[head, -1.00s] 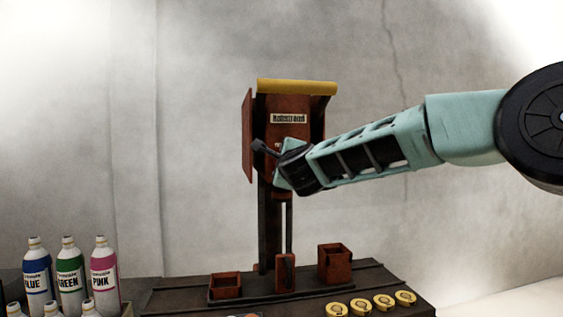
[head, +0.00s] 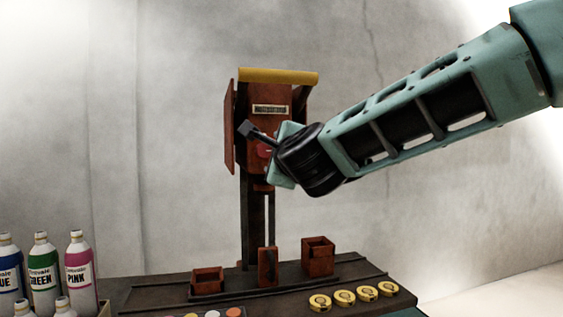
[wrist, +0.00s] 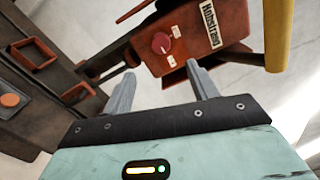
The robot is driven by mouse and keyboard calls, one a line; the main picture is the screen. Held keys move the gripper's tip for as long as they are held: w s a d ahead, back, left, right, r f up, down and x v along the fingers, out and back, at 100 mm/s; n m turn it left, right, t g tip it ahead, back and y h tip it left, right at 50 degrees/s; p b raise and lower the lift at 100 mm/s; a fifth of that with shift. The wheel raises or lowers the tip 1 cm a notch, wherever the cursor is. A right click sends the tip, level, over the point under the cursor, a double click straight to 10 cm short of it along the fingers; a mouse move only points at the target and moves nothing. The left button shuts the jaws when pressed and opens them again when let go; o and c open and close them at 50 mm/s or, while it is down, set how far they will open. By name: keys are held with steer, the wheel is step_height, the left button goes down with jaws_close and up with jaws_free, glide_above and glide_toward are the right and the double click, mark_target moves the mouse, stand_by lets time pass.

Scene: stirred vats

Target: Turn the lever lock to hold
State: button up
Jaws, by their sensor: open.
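A rust-red box (head: 269,105) is mounted on a dark upright post. On its face is a round red knob (wrist: 161,43), which I take to be the lever lock, with small white labels beside it; their text is too small to read. The red knob (head: 264,150) also shows in the head view, partly hidden by my wrist. My gripper (wrist: 160,72) is open and empty. In the wrist view its two grey fingers point toward the box, with the knob between and beyond the tips. They look apart from the knob. The fingers are mostly hidden in the head view.
A yellow bar (head: 279,76) tops the box. Below stand rust-red bins (head: 208,281) (head: 318,258) on a dark bench (head: 150,292). Several yellow discs (head: 344,297) lie at the front. Paint bottles (head: 78,267) stand at lower left. Free wall space surrounds the post.

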steer(key=shift+v, duration=2.1)
steer(key=s+a+f+n+g+y+p, duration=0.1)
steer(key=s+f+n+g+y+p, duration=0.1)
steer(key=s+f+n+g+p, duration=0.85)
steer(key=s+d+f+n+g+h, duration=0.2)
steer(key=s+d+f+n, duration=0.1)
steer(key=s+d+n, duration=0.2)
steer(key=s+d+f+n+g+h, duration=0.2)
steer(key=s+d+f+n, duration=0.2)
steer(key=s, duration=0.6)
steer(key=s+d+f+n+g+h, duration=0.2)
steer(key=s+d+f+n+g, duration=0.1)
steer(key=s+d+n, duration=0.3)
steer(key=shift+s+d+f+p, duration=0.35)
steer(key=shift+s+d+f, duration=0.15)
steer(key=shift+s, duration=0.5)
